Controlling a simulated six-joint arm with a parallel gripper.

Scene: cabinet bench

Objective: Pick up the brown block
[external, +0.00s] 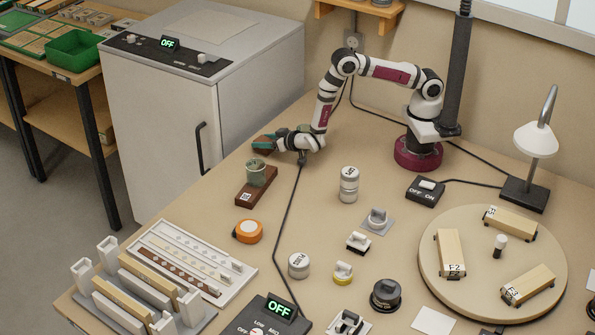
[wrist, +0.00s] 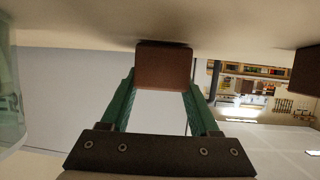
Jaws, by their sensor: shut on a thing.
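The brown block (wrist: 164,68) sits between the two green fingertips of my gripper (wrist: 163,84) in the wrist view, with a finger against each side. In the external view my gripper (external: 266,143) is near the left edge of the bench, low and pointing left. The block is small and partly hidden by the fingers there, so I cannot tell whether it touches the bench top.
A green-grey cup (external: 256,174) stands on a dark brown wooden base (external: 247,195) just in front of my gripper. A grey cabinet (external: 165,140) stands beyond the bench's left edge. An orange round item (external: 248,231) and a white stacked cylinder (external: 349,186) are nearby.

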